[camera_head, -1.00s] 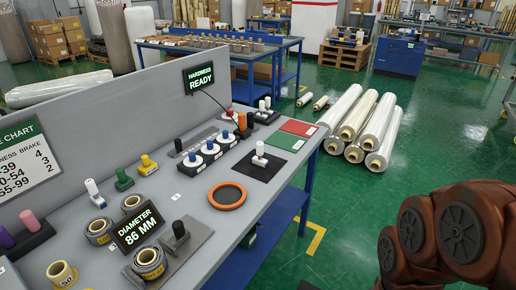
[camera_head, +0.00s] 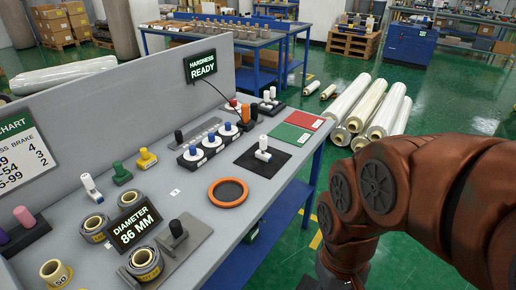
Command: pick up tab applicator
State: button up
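Several small handled tools stand on the grey bench (camera_head: 205,192); I cannot tell for sure which one is the tab applicator. A white-handled tool (camera_head: 263,147) stands upright on a black mat (camera_head: 252,163) near the bench's right side. A green-handled tool (camera_head: 121,172), a yellow one (camera_head: 146,157) and a white one (camera_head: 90,184) stand towards the left. A black-knobbed tool (camera_head: 177,229) stands on a grey plate at the front. My reddish-brown arm fills the right side, to the right of the bench. My gripper is out of the picture.
An orange ring (camera_head: 228,193) lies mid-bench. A diameter display (camera_head: 134,226) and grey rolls (camera_head: 94,228) are at the front left. Blue-topped knobs (camera_head: 209,142) stand behind, near green and red pads (camera_head: 289,137). A grey panel (camera_head: 125,95) backs the bench. Wrapped rolls (camera_head: 350,105) lie on the floor.

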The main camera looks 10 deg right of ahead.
aim_at(260, 154)
jog(key=z, duration=0.6)
jog(key=i, duration=0.95)
jog(key=u, duration=2.15)
